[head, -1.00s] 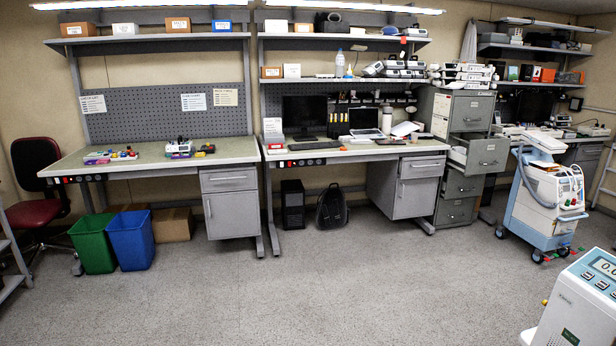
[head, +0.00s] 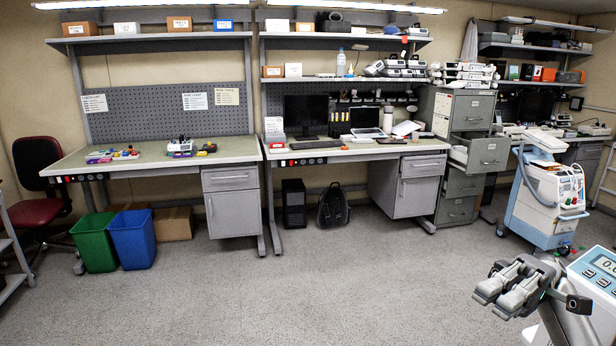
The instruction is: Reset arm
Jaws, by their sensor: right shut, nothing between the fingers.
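My right gripper (head: 508,290) shows at the lower right of the head view, with its dark grey and light grey fingers together and nothing between them. It is in front of a white device with a blue panel and a lit display (head: 597,268), and it hides part of that device. I cannot tell whether they touch. My left gripper is not in view.
Two workbenches (head: 130,163) stand along the back wall. A green bin (head: 93,243) and a blue bin (head: 133,240) are under the left one. A filing cabinet (head: 462,207) has an open drawer. A medical cart (head: 545,205) stands at right. The middle floor is clear.

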